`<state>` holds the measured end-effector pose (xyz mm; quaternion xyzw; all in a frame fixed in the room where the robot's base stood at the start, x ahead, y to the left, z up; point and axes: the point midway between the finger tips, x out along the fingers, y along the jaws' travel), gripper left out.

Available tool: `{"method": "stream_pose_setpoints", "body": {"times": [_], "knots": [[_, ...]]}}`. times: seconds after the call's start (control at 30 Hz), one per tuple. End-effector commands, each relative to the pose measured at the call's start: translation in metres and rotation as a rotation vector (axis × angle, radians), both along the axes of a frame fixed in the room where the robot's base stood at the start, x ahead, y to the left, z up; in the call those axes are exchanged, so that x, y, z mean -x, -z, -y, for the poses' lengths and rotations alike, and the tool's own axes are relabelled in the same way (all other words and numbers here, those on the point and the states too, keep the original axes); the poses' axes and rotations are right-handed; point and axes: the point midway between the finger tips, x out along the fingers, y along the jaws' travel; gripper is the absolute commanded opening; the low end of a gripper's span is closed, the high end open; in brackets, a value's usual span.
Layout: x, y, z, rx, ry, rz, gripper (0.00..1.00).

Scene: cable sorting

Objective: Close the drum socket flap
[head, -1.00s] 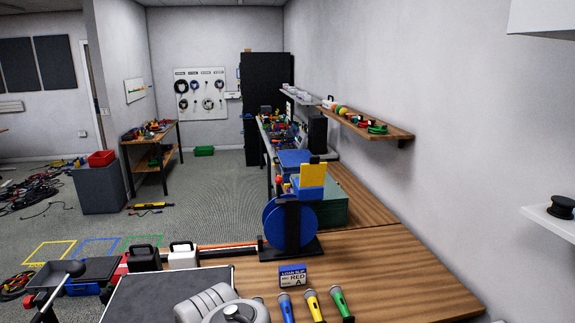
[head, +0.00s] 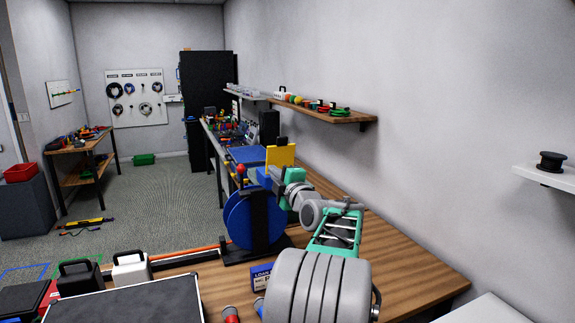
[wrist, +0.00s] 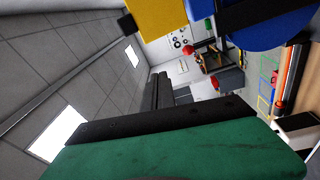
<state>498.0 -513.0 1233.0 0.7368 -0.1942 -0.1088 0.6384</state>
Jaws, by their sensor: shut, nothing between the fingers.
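The blue cable drum (head: 250,217) stands upright in its black stand on the bench. A blue socket box (head: 264,177) sits on top of it. The yellow flap (head: 280,157) stands up from the box, with a black tab at its top edge. My gripper (head: 280,177) is close beside the socket box, at the end of my arm, and is shut and empty. Its fingertips are small and partly hidden; I cannot tell whether they touch the box or flap. In the sideways wrist view, the yellow flap (wrist: 160,17) and blue drum (wrist: 262,30) are along the top.
A dark green surface with a black edge (wrist: 180,150) fills the bottom of the wrist view. A label card (head: 262,278), black and white cases (head: 131,268) and a dark-topped case (head: 125,305) lie left of my arm. The bench (head: 400,262) is clear to the right.

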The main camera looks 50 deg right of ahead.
Motion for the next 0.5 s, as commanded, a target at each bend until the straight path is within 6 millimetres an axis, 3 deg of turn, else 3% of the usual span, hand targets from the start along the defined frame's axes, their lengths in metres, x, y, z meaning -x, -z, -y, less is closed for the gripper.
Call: {"method": "stream_pose_setpoints", "body": {"times": [0.03, 0.1, 0.17, 0.27, 0.5], "knots": [[0.027, 0.004, 0.032, 0.08, 0.051, 0.029, 0.0], [0.05, -0.004, 0.054, 0.165, 0.095, 0.053, 0.0], [0.06, -0.008, 0.063, 0.202, 0.114, 0.063, 0.0], [0.057, -0.015, 0.069, 0.218, 0.12, 0.065, 0.0], [0.018, -0.028, 0.091, 0.215, 0.119, 0.064, 0.0]]}}
